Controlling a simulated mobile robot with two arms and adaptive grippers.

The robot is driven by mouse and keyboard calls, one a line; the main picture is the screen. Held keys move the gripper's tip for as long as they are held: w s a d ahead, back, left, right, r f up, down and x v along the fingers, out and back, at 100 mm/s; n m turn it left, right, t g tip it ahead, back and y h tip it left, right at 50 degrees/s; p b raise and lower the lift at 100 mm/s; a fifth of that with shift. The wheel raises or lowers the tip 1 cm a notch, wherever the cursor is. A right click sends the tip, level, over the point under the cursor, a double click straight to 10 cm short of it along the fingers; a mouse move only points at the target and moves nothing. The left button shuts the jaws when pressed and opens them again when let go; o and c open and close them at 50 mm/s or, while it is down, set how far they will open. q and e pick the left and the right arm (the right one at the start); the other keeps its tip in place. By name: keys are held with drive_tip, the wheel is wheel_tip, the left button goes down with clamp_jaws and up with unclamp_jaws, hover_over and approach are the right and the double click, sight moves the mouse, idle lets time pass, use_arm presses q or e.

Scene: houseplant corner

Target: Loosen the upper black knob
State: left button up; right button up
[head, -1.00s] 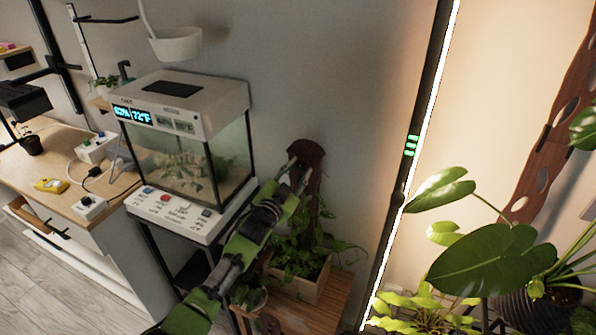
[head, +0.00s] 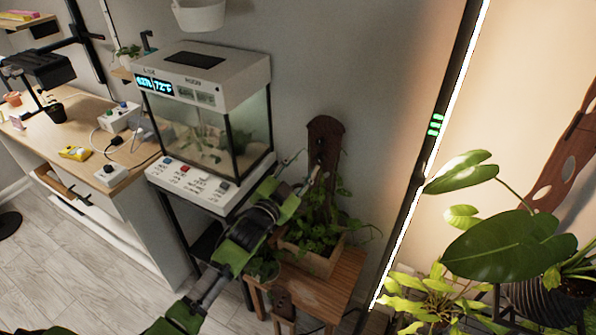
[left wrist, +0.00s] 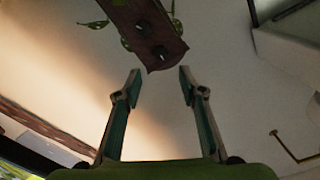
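A dark brown wooden board (head: 325,130) with a rounded top stands against the wall behind a planter. Two black knobs are on it; the upper black knob (head: 321,142) is small and dark here. In the left wrist view the board (left wrist: 135,15) comes in from the top edge, its end pointing down. The knob nearer that end (left wrist: 158,52) sits above and between my fingertips; the other knob (left wrist: 143,27) is further up. My left gripper (head: 306,164) is open and empty, just left of the board. Its parted fingers (left wrist: 160,74) touch neither knob. My right gripper is not in view.
A leafy plant in a wooden planter (head: 312,262) stands on a small wooden table (head: 325,290) below the board. A terrarium (head: 205,125) is close on the left. A tall lit lamp strip (head: 432,165) and large-leaved plants (head: 510,245) are on the right.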

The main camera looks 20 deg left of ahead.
use_arm(q)
drive_tip(key=shift+s+a, duration=0.25)
drive_tip(key=shift+s, duration=1)
drive_tip(key=s+a+f+n+g+y, duration=0.1)
drive_tip(key=s+f+g, duration=0.1)
drive_tip(key=f, duration=0.8)
drive_tip(key=s+a+f+n+g, duration=0.1)
drive_tip(key=s+f+g, duration=0.15)
drive_tip(key=f, duration=0.75)
drive_tip(key=s+a+f+n+g+y, duration=0.1)
drive_tip(key=s+f+g, duration=0.1)
drive_tip(key=s+f, duration=0.75)
drive_tip(key=s+a+f+n+g+y, duration=0.15)
drive_tip(key=s+f, duration=0.45)
drive_tip(key=f, duration=0.6)
drive_tip(key=s+f+g, duration=0.3)
drive_tip(key=s+f, duration=0.2)
drive_tip(key=s, duration=0.7)
drive_tip(key=s+f+g, duration=0.2)
drive_tip(key=s+f, duration=0.4)
drive_tip(key=s, duration=0.7)
drive_tip(key=s+f+n+g, duration=0.1)
drive_tip(key=s+f+g, duration=0.2)
drive_tip(key=s, duration=0.9)
wheel_tip(320, 180, down, 3)
drive_tip(key=shift+s+a+r+g, duration=0.1)
drive_tip(key=shift+s+a+g, duration=0.2)
drive_tip(key=shift+s, duration=0.1)
